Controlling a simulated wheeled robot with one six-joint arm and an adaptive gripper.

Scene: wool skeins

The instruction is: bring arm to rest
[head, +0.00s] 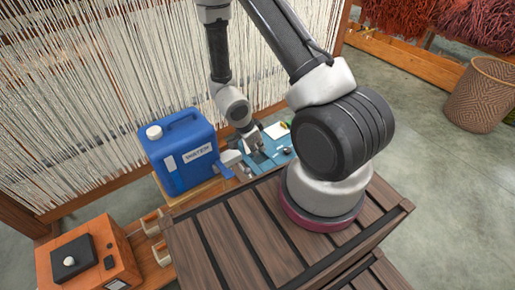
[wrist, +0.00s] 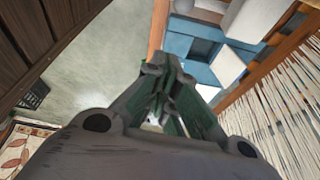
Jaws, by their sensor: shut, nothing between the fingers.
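My gripper (head: 253,147) hangs at the end of my arm, in front of the loom and just right of the blue water canister (head: 185,152). In the wrist view my gripper (wrist: 154,62) shows from behind, with its fingertips together and nothing between them. A blue tray or mat (head: 270,157) lies beyond and below the gripper, partly hidden by it. My arm is bent, with its upper link reaching out of the top of the head view.
A loom with pale warp threads (head: 75,95) stands behind. A woven basket (head: 481,95) and red wool skeins (head: 480,22) are at the right. Grey floor (head: 440,180) is clear there.

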